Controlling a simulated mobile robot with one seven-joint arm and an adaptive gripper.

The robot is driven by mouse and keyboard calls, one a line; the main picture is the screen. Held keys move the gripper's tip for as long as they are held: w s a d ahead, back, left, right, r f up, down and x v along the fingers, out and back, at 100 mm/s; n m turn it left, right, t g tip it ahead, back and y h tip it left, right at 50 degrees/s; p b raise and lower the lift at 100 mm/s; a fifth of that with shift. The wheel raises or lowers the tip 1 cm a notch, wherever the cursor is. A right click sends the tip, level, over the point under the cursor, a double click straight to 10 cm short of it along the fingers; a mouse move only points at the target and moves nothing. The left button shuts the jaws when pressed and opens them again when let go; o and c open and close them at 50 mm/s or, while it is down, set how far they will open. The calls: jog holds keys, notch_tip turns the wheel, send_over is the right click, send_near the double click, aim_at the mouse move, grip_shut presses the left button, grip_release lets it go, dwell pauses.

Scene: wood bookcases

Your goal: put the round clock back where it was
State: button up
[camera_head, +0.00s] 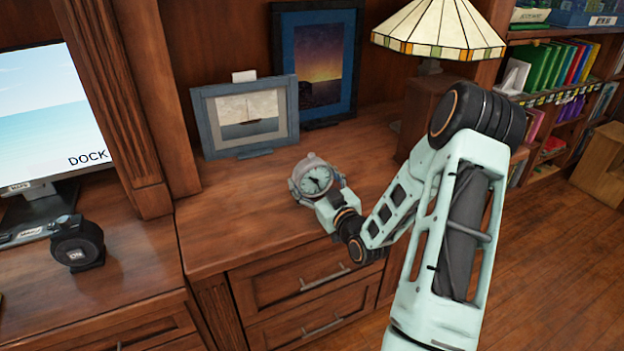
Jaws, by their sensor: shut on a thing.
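The round clock (315,180) has a pale face, dark hands and a grey rim. It is at the middle of the head view, over the front part of the wooden cabinet top (235,228). My gripper (325,196) is shut on the clock from the front right side. My wrist and the clock hide most of the fingers. The clock face is tilted up toward the camera. I cannot tell whether the clock touches the cabinet top or hangs just above it.
A framed sailboat picture (245,117) stands behind left, with a taller sunset picture (318,62) behind it. A stained-glass lamp (440,28) is at the back right. A monitor (45,115) and a black device (77,242) are left of the wooden divider (140,110). The cabinet top's left front is clear.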

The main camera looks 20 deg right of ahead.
jog(key=shift+f+b, duration=0.15)
jog(key=shift+b, duration=0.15)
jog(key=o, duration=1.6)
jog(key=shift+o, duration=0.2)
